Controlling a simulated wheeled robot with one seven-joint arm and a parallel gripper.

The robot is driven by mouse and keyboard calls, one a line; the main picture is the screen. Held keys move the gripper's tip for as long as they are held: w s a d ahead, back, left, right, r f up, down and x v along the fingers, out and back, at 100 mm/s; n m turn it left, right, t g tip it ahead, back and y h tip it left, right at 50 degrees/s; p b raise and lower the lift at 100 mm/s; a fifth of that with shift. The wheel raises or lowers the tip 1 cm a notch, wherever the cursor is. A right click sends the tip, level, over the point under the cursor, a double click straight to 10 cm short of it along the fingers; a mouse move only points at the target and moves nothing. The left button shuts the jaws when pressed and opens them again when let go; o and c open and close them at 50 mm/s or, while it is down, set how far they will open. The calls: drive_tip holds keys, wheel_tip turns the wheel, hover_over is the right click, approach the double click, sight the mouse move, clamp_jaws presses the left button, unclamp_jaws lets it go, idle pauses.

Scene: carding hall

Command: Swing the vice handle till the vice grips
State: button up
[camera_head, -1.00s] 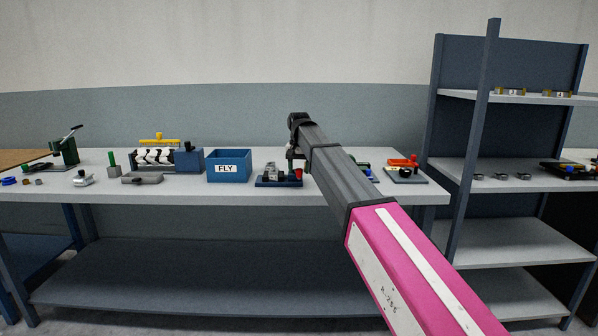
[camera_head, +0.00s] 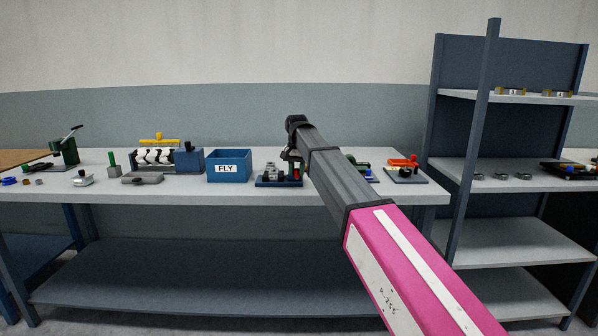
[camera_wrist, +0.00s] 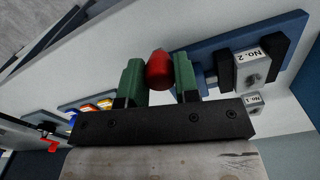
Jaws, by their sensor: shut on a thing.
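The vice (camera_head: 272,180) stands on the workbench just right of the blue FLY box. It also shows in the wrist view as a blue base (camera_wrist: 205,49) with dark jaws on either side of a grey block marked "No. 2" (camera_wrist: 252,66). The red handle knob (camera_wrist: 158,68) lies between the green fingers of my gripper (camera_wrist: 159,80), which are shut on it. In the head view my gripper (camera_head: 293,160) reaches down at the vice's right end, partly hidden by my arm. Whether the jaws touch the block is unclear.
The blue FLY box (camera_head: 228,168) stands close left of the vice. Right of my arm, a fixture with an orange-red handle (camera_head: 403,163) sits near the bench end. A grey shelf unit (camera_head: 506,172) stands at the right. The bench front between them is clear.

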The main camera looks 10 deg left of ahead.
drive_tip(key=shift+s+a+m, duration=0.1)
drive_tip(key=shift+a+m, duration=0.2)
drive_tip(key=shift+a, duration=0.1)
drive_tip(key=shift+o, duration=0.5)
drive_tip(key=shift+a, duration=0.1)
drive_tip(key=shift+o, duration=0.4)
drive_tip(key=shift+s+a, duration=0.1)
drive_tip(key=o, duration=0.5)
drive_tip(key=shift+o, duration=0.2)
drive_tip(key=shift+r, duration=0.1)
wheel_tip(320, 180, up, 12)
drive_tip(key=shift+r, duration=0.15)
idle(1.0)
idle(0.4)
